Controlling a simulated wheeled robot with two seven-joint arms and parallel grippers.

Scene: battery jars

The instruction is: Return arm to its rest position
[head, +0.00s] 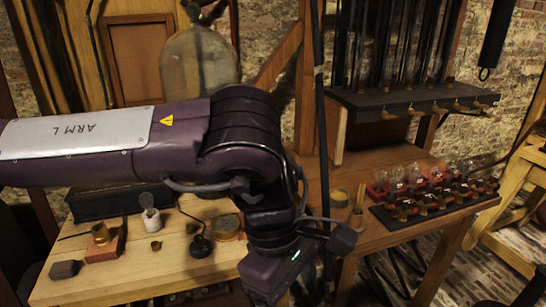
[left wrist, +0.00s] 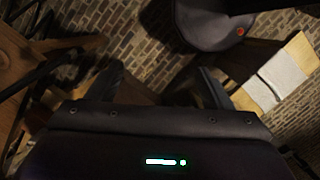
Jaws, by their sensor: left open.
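My left arm (head: 110,140), purple with a pale plate, reaches in from the left across the head view. It bends at a dark elbow, and its wrist (head: 275,265) hangs down in front of the wooden table. The fingers are not clear in the head view. In the left wrist view, my left gripper (left wrist: 166,88) shows two dark fingers spread apart with nothing between them. Brick floor (left wrist: 130,55) lies beyond the fingers. My right gripper is in neither view.
The wooden table (head: 120,275) holds a small white jar (head: 151,220), a brass piece on a block (head: 102,238) and a round tin (head: 226,227). A glass vessel (head: 198,65) stands behind my arm.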

